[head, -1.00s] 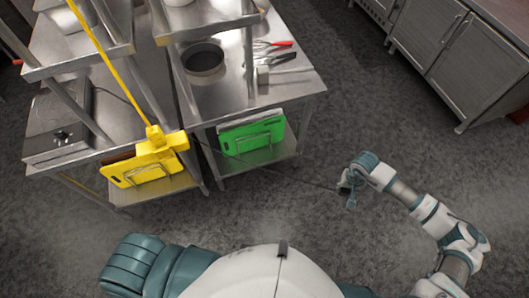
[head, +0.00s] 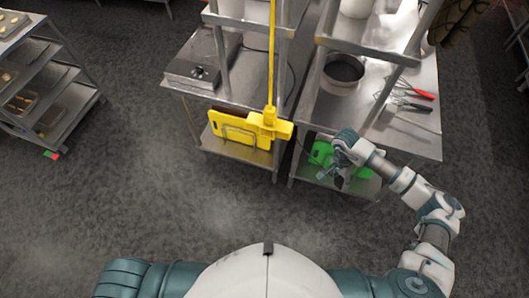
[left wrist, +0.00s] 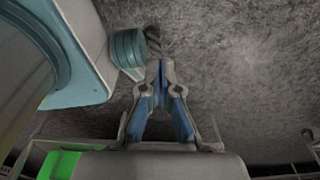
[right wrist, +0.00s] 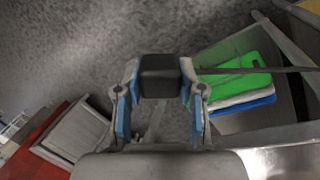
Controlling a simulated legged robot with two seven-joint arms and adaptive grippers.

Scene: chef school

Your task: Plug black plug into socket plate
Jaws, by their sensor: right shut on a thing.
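The yellow socket plate (head: 270,126) hangs from a yellow cable in the head view, in front of the table edge. My right gripper (head: 336,177) is to the right of it and lower in the picture, in front of the green boards. In the right wrist view my right gripper (right wrist: 160,92) is shut on the black plug (right wrist: 160,76), a dark block between its fingertips. My left gripper (left wrist: 161,68) shows only in the left wrist view, with its fingertips together and nothing visible between them. The socket openings are too small to make out.
Steel tables (head: 405,120) with shelf posts stand ahead. A yellow board (head: 232,128) is in a rack behind the socket plate, and a green board (head: 322,153) is behind my right gripper. A tray cart (head: 60,95) stands at left. Open floor lies between.

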